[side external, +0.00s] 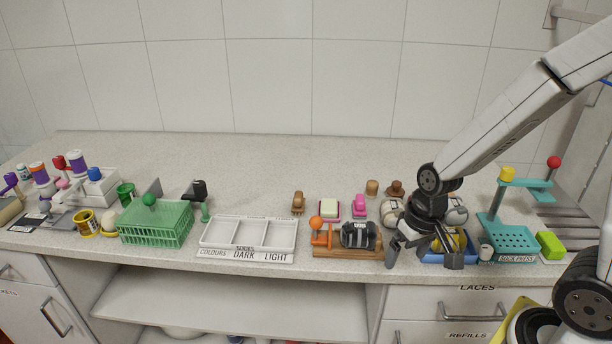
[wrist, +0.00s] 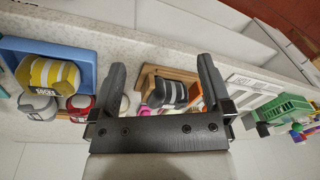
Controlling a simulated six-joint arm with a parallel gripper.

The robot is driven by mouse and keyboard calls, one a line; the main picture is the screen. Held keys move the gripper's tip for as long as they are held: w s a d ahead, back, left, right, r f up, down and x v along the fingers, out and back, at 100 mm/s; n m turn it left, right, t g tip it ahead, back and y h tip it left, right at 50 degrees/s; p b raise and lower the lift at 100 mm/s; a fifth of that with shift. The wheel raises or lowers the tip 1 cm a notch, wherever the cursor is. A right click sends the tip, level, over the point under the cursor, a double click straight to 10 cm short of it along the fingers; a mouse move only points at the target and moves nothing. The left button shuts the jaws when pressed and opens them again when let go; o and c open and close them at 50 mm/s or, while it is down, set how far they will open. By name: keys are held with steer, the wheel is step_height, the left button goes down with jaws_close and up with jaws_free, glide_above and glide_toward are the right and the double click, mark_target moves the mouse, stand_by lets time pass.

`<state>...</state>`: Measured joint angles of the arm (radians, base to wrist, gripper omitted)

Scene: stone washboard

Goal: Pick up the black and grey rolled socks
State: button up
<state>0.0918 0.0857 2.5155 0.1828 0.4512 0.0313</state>
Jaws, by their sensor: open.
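The black and grey rolled socks (side external: 358,235) lie on a small wooden board (side external: 340,252) beside an orange-knobbed fitting (side external: 318,232). In the wrist view the socks (wrist: 170,94) show striped, in the gap between my fingers and beyond them, apart from both. My gripper (side external: 424,258) is open and empty. In the side view it is to the right of the socks, in front of a blue tray. Its two dark fingers (wrist: 162,66) point down and partly hide the tray in the side view.
The blue tray (wrist: 88,64) holds yellow and grey rolled socks (wrist: 50,76). A teal sock press (side external: 515,240) stands right of my gripper. A white three-part tray (side external: 207,236) and a green basket (side external: 155,225) stand left.

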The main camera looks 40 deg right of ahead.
mark_target(368, 228)
steer(key=w+d+f+m+y, duration=0.1)
steer(key=m+y, duration=0.2)
steer(key=m, duration=0.2)
steer(key=w+d+f+m+t+y, duration=0.1)
steer(key=w+m+y, duration=0.1)
steer(key=m, duration=0.4)
steer(key=w+d+f+m+t+y, duration=0.1)
steer(key=m+y, duration=0.2)
steer(key=m, duration=0.2)
steer(key=shift+w+d+m+y, duration=0.2)
steer(key=shift+d+m+y, duration=0.1)
steer(key=shift+d+m, duration=0.1)
steer(key=w+d+m+t, duration=0.1)
steer(key=d+m+t, duration=0.1)
steer(key=w+d+m+t, duration=0.3)
steer(key=d+m+t, duration=0.1)
steer(key=m, duration=0.1)
steer(key=shift+w+d, duration=0.15)
steer(key=shift+d, duration=0.25)
steer(key=shift+x, duration=1.35)
steer(key=shift+x, duration=2.6)
